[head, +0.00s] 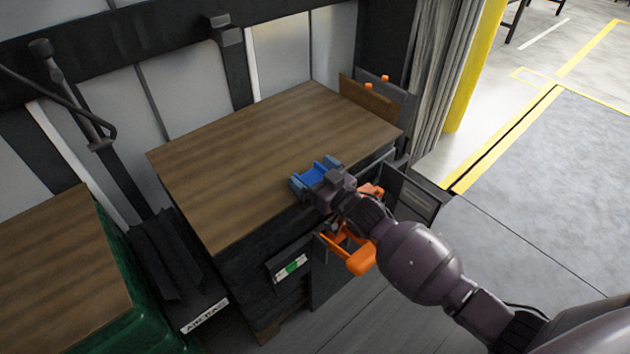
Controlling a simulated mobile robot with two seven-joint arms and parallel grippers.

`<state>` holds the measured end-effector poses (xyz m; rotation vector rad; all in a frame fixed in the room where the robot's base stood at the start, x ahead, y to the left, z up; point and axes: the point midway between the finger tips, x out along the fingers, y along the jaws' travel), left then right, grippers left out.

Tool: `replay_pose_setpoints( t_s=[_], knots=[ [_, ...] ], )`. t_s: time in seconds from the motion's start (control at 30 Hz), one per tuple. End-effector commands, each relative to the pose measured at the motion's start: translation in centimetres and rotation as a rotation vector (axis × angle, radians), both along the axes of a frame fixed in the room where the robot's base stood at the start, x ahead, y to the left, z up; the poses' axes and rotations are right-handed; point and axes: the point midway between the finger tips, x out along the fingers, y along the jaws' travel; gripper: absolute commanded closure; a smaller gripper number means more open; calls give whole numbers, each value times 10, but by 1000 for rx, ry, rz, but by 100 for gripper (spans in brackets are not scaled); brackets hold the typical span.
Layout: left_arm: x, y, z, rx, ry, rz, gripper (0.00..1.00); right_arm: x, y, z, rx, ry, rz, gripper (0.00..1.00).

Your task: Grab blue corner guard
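The blue corner guard (315,172) is at the front edge of the brown wooden top of a dark crate (270,135). My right gripper (313,176) reaches it from the lower right. Its two fingers are spread apart, one on each side of the blue guard. I cannot tell whether they press on it or only stand around it. The gripper body hides the near part of the guard. My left gripper is not in view.
Orange parts (352,256) and dark open panels (408,200) are below and right of the crate's front edge. A second wooden top (60,275) over green sits lower left. A black bar hangs upper left. The crate top behind the guard is clear.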

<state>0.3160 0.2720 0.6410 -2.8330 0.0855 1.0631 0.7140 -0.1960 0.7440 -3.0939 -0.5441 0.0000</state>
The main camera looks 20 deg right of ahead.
Motion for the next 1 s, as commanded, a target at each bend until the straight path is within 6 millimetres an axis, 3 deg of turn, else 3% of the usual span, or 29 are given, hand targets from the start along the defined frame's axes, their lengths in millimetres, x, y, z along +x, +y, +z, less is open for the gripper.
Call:
replay_pose_setpoints(
  t_s=[0.03,0.3,0.67,0.87,1.0],
  knots=[
    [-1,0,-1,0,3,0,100,0,0,0,0,0,0,9],
    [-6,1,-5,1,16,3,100,0,0,0,0,0,0,50],
    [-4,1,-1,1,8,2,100,0,0,11,0,-5,0,50],
    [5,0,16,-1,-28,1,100,1,0,51,-2,-13,0,50],
    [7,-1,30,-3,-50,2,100,1,0,89,-1,-16,1,50]
  ],
)
